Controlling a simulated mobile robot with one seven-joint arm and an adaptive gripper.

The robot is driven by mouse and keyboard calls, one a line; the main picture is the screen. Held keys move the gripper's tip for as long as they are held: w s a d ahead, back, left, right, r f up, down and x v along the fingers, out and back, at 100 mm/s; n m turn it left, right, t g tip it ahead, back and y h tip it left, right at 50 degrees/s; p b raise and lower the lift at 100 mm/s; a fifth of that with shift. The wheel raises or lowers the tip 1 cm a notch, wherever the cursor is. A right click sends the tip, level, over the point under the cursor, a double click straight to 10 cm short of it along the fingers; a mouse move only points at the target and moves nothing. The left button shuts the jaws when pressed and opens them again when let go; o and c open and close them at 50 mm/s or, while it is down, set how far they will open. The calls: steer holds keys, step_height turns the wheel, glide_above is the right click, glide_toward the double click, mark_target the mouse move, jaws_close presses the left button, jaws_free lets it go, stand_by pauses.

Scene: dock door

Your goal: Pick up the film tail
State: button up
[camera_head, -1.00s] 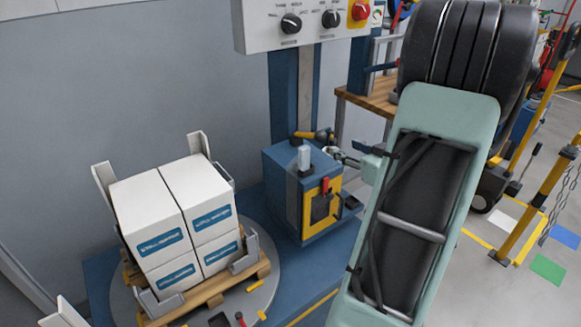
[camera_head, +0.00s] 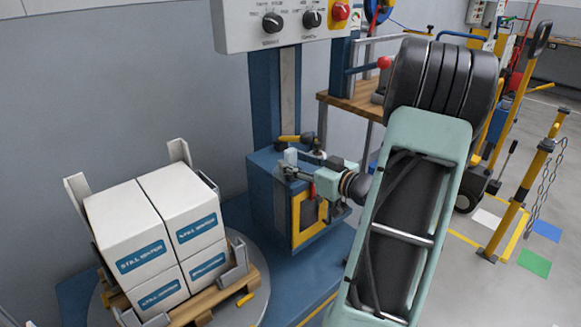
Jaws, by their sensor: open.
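A small white upright piece (camera_head: 291,156) stands on top of the blue carriage box (camera_head: 265,185) at the foot of the mast. It may be the film tail, but it is too small to tell. My gripper (camera_head: 287,168) reaches in from the right over the top of this box. Its fingers are open and lie close to the white piece; I cannot tell whether they touch it. My gripper and wrist hide part of the box's top and of its yellow-framed front (camera_head: 308,218).
White cartons (camera_head: 150,225) stand on a wooden pallet (camera_head: 217,292) on the turntable at lower left. A control panel (camera_head: 290,22) hangs above on the blue mast (camera_head: 263,95). A wooden shelf (camera_head: 345,103) and yellow posts (camera_head: 518,205) stand to the right.

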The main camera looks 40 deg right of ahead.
steer(key=shift+w+a+f, duration=0.1)
steer(key=shift+w+f, duration=0.05)
steer(key=shift+w, duration=0.5)
steer(key=shift+w+f, duration=0.15)
steer(key=shift+w, duration=0.45)
steer(key=c, duration=1)
steer(key=shift+r, duration=0.2)
steer(key=shift+c, duration=0.2)
